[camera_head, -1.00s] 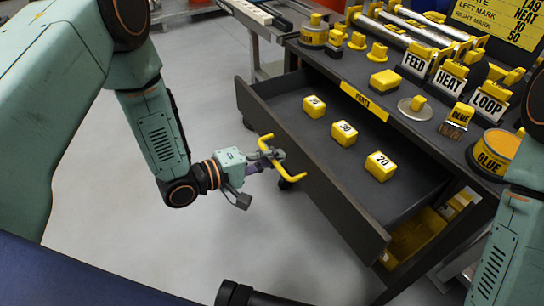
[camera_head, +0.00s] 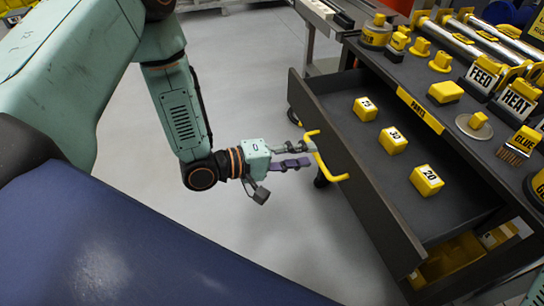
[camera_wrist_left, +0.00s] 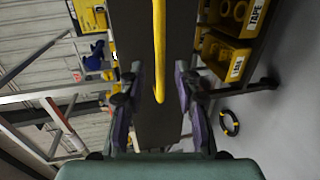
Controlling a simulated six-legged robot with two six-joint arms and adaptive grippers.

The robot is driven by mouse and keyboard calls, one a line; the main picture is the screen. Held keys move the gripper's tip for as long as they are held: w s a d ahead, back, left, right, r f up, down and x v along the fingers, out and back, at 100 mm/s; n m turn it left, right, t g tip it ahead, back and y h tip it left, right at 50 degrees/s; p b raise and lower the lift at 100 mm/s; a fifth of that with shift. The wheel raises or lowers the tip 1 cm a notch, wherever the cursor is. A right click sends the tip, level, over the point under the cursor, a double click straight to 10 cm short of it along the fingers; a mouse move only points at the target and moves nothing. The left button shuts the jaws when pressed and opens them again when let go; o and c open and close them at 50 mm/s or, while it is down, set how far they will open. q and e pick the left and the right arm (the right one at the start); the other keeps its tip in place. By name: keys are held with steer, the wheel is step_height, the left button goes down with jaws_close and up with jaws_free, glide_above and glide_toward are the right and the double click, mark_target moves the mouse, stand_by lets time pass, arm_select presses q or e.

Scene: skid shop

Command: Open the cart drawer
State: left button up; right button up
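The cart drawer (camera_head: 372,180) is pulled well out of the dark cart, and its inside shows. Its yellow bar handle (camera_head: 323,158) is on the drawer front; in the left wrist view the handle (camera_wrist_left: 159,50) runs down the middle. My left gripper (camera_head: 297,155) is open, its fingers pointing at the handle from just outside the drawer. In the left wrist view the open fingers (camera_wrist_left: 156,95) lie either side of the handle line, with gaps on both sides.
Three yellow numbered blocks (camera_head: 393,140) sit in the drawer. The cart top (camera_head: 430,112) holds signs, a glue tub and yellow-handled tools. Yellow bins (camera_head: 450,258) are below the drawer. Grey floor (camera_head: 255,80) left of the drawer is clear.

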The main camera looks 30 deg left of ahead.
arm_select(q)
steer(key=v, duration=0.8)
stand_by(0.8)
steer(key=s+a+f+m+g+y, duration=0.1)
steer(key=s+f+m+g+y, duration=0.15)
steer(key=f, duration=0.25)
steer(key=s+a+f+m+g+y, duration=0.1)
steer(key=s+f+y, duration=0.1)
steer(key=f+y, duration=0.25)
steer(key=s+f+m+g+y, duration=0.2)
steer(key=s+f+g, duration=0.1)
steer(key=s, duration=0.6)
steer(key=s+f+m+g+y, duration=0.2)
steer(key=s+f+m+g, duration=0.1)
steer(key=s, duration=0.7)
steer(key=shift+f+g+p, duration=0.45)
steer(key=shift+f+g, duration=0.25)
steer(key=shift+g, duration=0.05)
steer(key=shift+a, duration=0.15)
stand_by(2.6)
